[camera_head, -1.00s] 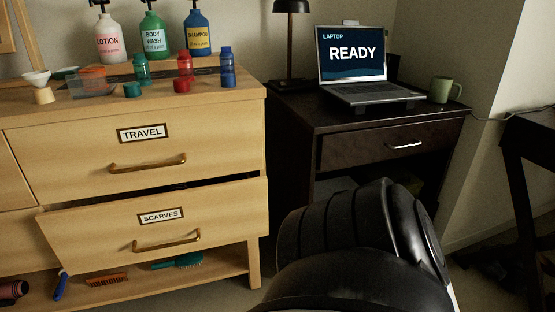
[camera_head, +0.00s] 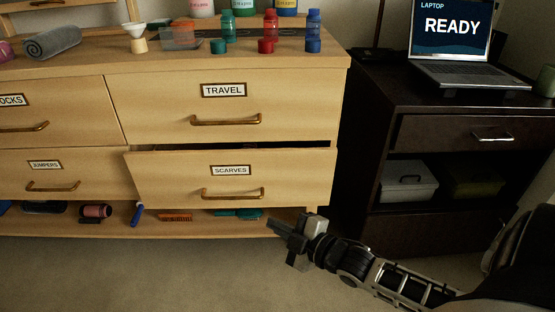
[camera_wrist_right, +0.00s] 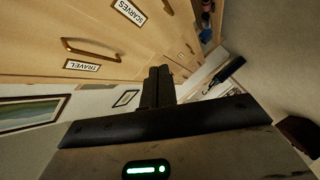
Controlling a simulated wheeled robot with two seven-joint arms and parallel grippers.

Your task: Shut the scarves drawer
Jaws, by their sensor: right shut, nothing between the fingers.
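The scarves drawer (camera_head: 175,180) is the lower right drawer of the pale wooden dresser. It stands partly open, its front pulled out past its neighbours with a dark gap above it. Its brass handle (camera_head: 232,194) sits below its label. My right gripper (camera_head: 275,226) is shut and empty, low in front of the dresser's right end, below and right of the handle and apart from the drawer front. In the right wrist view the shut fingers (camera_wrist_right: 157,86) show with the scarves label (camera_wrist_right: 128,10) at the top edge. My left gripper is not in view.
The travel drawer (camera_head: 150,105) above looks shut. Bottles and caps stand on the dresser top (camera_head: 90,64). A brush and comb lie on the low shelf (camera_head: 100,228). A dark desk (camera_head: 385,120) with a laptop stands to the right. The carpet (camera_head: 120,280) in front is clear.

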